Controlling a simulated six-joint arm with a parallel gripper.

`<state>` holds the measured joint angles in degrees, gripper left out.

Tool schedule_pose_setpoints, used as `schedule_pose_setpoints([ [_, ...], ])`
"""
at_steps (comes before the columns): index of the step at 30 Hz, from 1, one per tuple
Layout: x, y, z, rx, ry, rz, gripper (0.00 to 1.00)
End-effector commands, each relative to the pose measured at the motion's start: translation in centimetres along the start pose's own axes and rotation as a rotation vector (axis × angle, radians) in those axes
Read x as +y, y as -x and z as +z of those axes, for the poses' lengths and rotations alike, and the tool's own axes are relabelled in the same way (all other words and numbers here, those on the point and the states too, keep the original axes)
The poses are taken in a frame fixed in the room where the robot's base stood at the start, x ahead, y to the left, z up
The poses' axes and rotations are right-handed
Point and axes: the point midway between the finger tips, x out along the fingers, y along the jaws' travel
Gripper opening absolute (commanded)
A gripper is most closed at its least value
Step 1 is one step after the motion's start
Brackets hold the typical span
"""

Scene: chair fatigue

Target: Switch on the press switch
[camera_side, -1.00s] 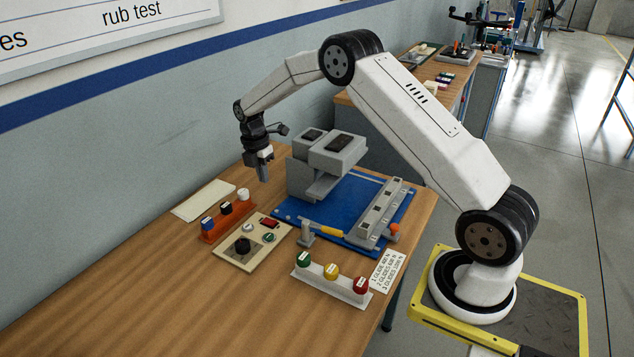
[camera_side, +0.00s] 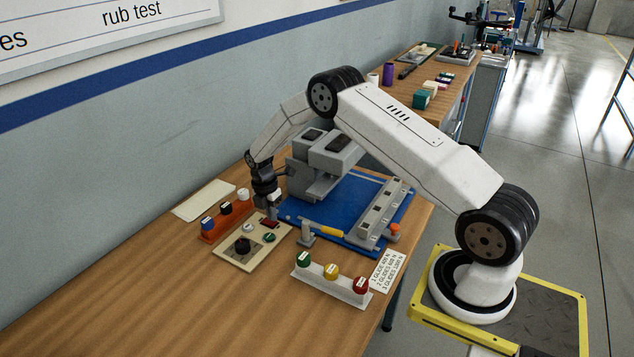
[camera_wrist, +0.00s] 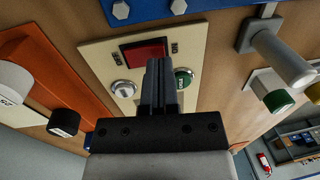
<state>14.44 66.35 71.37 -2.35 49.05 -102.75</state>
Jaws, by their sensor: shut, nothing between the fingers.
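A beige control panel (camera_side: 228,257) lies on the table. It carries a red rocker switch (camera_wrist: 146,50), a silver button (camera_wrist: 123,88), a green button (camera_wrist: 184,77) and a black knob (camera_side: 242,245). In the side view the red switch (camera_side: 271,224) is right by my fingertips. My gripper (camera_wrist: 160,66) is shut and empty, pointing down over the panel. In the wrist view its fingertips overlap the lower right part of the red switch, between the silver and green buttons. I cannot tell whether they touch it.
An orange rack (camera_side: 213,233) with capped pieces stands left of the panel. A white rack (camera_side: 316,285) with green, yellow and red caps stands in front. A grey machine (camera_side: 318,165) on a blue plate (camera_side: 290,212) is close behind my gripper. The front left tabletop is clear.

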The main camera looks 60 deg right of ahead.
Motion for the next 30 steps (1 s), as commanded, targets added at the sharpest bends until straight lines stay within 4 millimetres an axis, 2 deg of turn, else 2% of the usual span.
schedule_pose_setpoints([
  [18, -0.1, -1.2, 0.0, 0.0, 0.001, 0.0, 0.0],
  [30, 0.1, -1.3, 0.0, 0.001, 0.001, -0.002, 0.0],
])
